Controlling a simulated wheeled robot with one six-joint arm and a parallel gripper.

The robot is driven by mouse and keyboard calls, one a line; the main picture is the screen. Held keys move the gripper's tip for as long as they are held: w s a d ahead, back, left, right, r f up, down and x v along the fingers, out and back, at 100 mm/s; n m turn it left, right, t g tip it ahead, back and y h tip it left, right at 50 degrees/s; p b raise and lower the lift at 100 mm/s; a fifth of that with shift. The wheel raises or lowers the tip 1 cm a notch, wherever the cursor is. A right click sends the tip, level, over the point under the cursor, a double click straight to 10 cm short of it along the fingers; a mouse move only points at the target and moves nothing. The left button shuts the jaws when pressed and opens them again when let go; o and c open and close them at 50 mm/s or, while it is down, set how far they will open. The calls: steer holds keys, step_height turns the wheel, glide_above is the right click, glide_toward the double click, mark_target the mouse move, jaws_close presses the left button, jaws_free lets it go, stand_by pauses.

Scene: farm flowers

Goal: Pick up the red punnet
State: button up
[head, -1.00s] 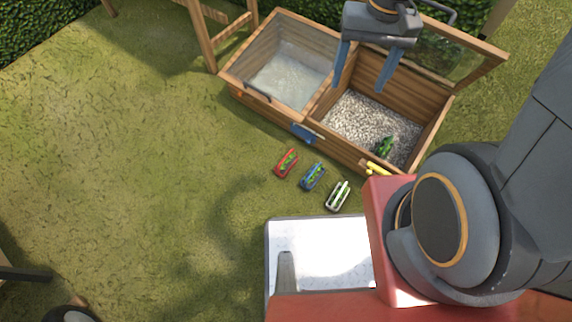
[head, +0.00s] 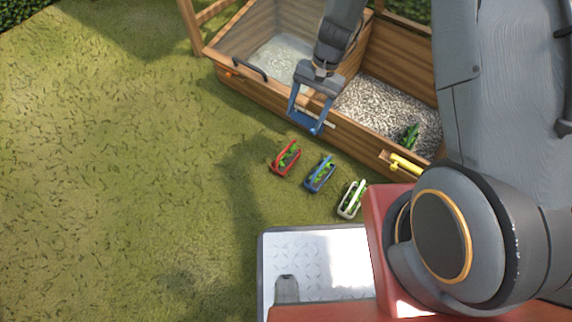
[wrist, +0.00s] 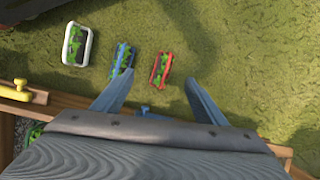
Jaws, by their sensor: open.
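The red punnet (head: 285,158), a small basket with green contents and a handle, stands on the grass in front of the wooden planter box. It also shows in the wrist view (wrist: 161,69), above and between my gripper's fingers and apart from them. My gripper (head: 306,124) is open and empty, its blue fingers pointing down near the planter's front edge, up and right of the red punnet in the head view. In the wrist view, the left finger of my gripper (wrist: 158,88) overlaps the near end of the blue punnet (wrist: 122,60).
The blue punnet (head: 320,174) and the white punnet (head: 352,199) stand in a row to the right of the red one. The wooden planter (head: 350,142) has a gravel bay, a yellow handle (head: 405,164) and a dark handle (head: 250,68). Open grass lies to the left.

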steer(key=m+b, duration=0.2)
steer(key=b, duration=0.7)
glide_toward(286, 161)
steer(key=shift+w+d+f+g+y, duration=0.1)
steer(key=shift+w+f+g+y, duration=0.1)
steer(key=shift+f, duration=0.35)
steer(key=shift+w+d+f+g+y, duration=0.1)
steer(key=shift+w+f, duration=0.05)
steer(key=shift+f, duration=0.4)
steer(key=shift+b+x, duration=0.4)
steer(key=shift+x, duration=0.85)
steer(key=shift+s+a+b+x, duration=0.1)
steer(key=shift+a+b+x, duration=0.05)
steer(key=shift+b+x, duration=0.95)
steer(key=shift+s+a+b+x, duration=0.1)
steer(key=shift+b+x, duration=0.55)
steer(key=shift+x, duration=0.85)
steer(key=shift+r, duration=0.2)
steer(key=shift+c, duration=0.5)
steer(key=c, duration=1)
